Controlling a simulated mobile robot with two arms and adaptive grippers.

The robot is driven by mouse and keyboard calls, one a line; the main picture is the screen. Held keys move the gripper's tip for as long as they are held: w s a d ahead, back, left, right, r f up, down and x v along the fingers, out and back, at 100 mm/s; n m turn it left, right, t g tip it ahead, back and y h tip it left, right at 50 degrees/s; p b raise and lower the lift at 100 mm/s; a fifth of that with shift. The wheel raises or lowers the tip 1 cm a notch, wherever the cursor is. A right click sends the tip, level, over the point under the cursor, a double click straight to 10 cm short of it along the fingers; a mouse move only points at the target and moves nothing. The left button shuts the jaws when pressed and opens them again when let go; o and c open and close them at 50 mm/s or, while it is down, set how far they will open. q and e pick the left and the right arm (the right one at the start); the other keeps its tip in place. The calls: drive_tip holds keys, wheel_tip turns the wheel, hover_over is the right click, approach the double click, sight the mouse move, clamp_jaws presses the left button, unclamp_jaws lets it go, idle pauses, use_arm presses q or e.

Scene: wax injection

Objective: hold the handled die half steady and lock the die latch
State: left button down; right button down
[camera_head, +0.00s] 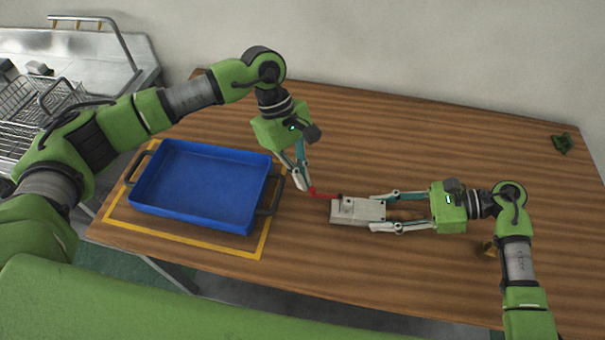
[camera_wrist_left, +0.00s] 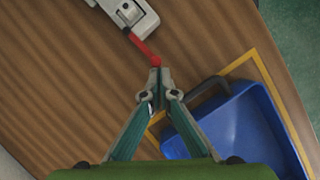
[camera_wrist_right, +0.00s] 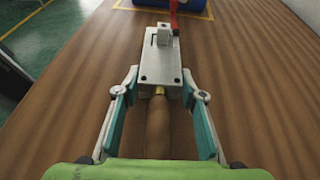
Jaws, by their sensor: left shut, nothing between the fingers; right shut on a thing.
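The grey metal die (camera_head: 350,209) lies on the wooden table, and it also shows in the left wrist view (camera_wrist_left: 118,8) and the right wrist view (camera_wrist_right: 160,62). The red latch (camera_head: 324,194) sticks out from its left end; in the left wrist view the latch (camera_wrist_left: 143,47) ends right at my left fingertips. My left gripper (camera_head: 304,187) is shut and empty at the latch's free end; I cannot tell if they touch. My right gripper (camera_wrist_right: 159,84) is shut on the handled die half, a finger on each side, with the brown handle (camera_wrist_right: 158,128) between the fingers.
A blue tray (camera_head: 262,162) with dark handles stands left of the die, inside a yellow outline (camera_head: 262,245). A small green object (camera_head: 562,143) lies at the far right. A metal sink unit with wire baskets (camera_head: 40,100) is at the left. The table behind the die is clear.

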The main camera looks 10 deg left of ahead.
use_arm(q)
drive_tip(key=s+n+t, duration=0.1)
drive_tip(key=s+n, duration=0.1)
drive_tip(key=n, duration=0.1)
drive_tip(key=shift+s+h, duration=0.3)
drive_tip(key=shift+s, duration=0.05)
drive_tip(key=s+n, duration=0.1)
drive_tip(key=n, duration=0.1)
drive_tip(key=s+d+n+t, duration=0.1)
drive_tip(key=shift+s+d+n+t, duration=0.15)
drive_tip(key=shift+s+n+t, duration=0.15)
drive_tip(key=shift+s+n, duration=0.1)
drive_tip(key=s+d+n, duration=0.1)
drive_tip(key=s+d+n+t, duration=0.1)
drive_tip(key=n, duration=0.1)
drive_tip(key=shift+n, duration=0.3)
drive_tip(key=shift+s+d, duration=0.55)
drive_tip(key=shift+d, duration=0.3)
drive_tip(key=shift+w, duration=0.15)
drive_tip(key=shift+w+d+t, duration=0.1)
drive_tip(key=shift+w+t, duration=0.2)
drive_tip(key=shift+w, duration=0.4)
